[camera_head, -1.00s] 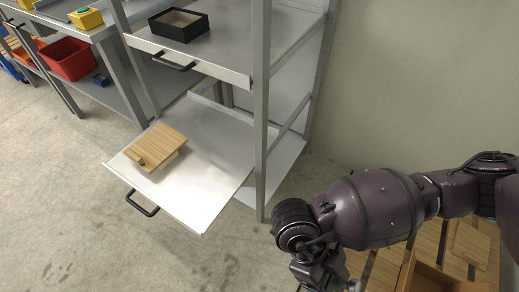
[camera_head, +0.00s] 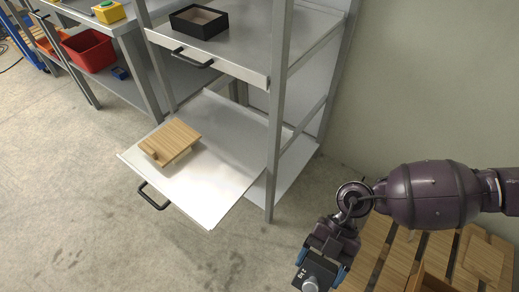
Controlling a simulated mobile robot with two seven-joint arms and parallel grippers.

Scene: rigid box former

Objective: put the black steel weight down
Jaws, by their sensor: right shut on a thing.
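My right gripper (camera_head: 325,262), with blue fingertips, is at the bottom of the view, right of centre. It is shut on the black steel weight (camera_head: 317,270), a dark block with pale markings and a grey knob that is cut off by the bottom edge. The weight appears in front of the pallet's left side and the floor; I cannot tell its height. My left gripper is not in view.
A pulled-out grey shelf tray (camera_head: 208,199) holds a wooden piece (camera_head: 175,143). A black open box (camera_head: 199,21) stands on the shelf above. A wooden pallet (camera_head: 391,262) with wooden pieces lies at lower right. The floor (camera_head: 150,245) in front is clear.

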